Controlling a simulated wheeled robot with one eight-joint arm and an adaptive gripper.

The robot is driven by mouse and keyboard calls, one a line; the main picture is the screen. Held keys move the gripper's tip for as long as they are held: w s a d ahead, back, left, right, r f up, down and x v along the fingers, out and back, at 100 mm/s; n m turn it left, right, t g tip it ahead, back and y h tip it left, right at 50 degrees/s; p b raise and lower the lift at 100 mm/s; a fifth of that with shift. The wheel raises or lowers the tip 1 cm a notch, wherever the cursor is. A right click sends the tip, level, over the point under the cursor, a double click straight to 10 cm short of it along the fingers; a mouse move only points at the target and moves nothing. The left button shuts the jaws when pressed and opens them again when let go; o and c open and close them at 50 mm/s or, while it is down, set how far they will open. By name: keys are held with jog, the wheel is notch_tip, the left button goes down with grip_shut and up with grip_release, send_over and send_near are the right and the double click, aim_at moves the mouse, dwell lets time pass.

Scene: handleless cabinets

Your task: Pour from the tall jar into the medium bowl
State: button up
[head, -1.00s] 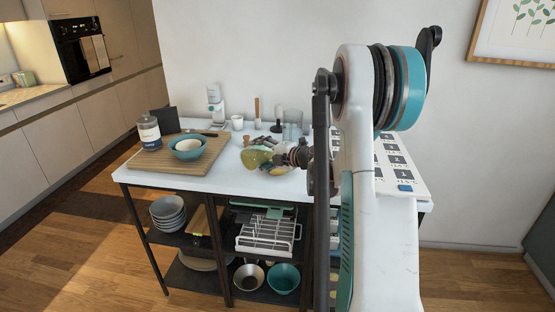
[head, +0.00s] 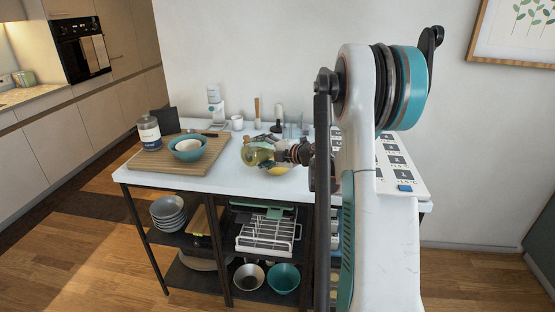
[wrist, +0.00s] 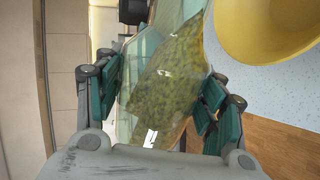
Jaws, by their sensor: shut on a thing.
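My gripper (wrist: 160,105) is shut on a clear, green-tinted glass jar (wrist: 150,50), which I take as the tall jar. Greenish granular contents show inside it. In the head view the jar (head: 257,153) lies strongly tilted above the right half of the table, left of my wrist. A yellow bowl (wrist: 262,30) shows at the upper right of the wrist view, close beside the jar. In the head view a yellow and white patch (head: 278,170) shows below the jar, partly hidden. I cannot tell whether anything is flowing out of the jar.
A white mug (head: 237,122) and utensils stand at the back. Shelves below hold dishes.

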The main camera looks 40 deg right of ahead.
jog(key=shift+d+m+y+b, duration=0.3)
jog(key=shift+m+y+b, duration=0.1)
jog(key=shift+m, duration=0.4)
dwell(2.2)
jog(key=shift+w+d+r+m, duration=0.1)
jog(key=shift+d+r+m, duration=0.1)
jog(key=shift+m, duration=0.1)
dwell(1.6)
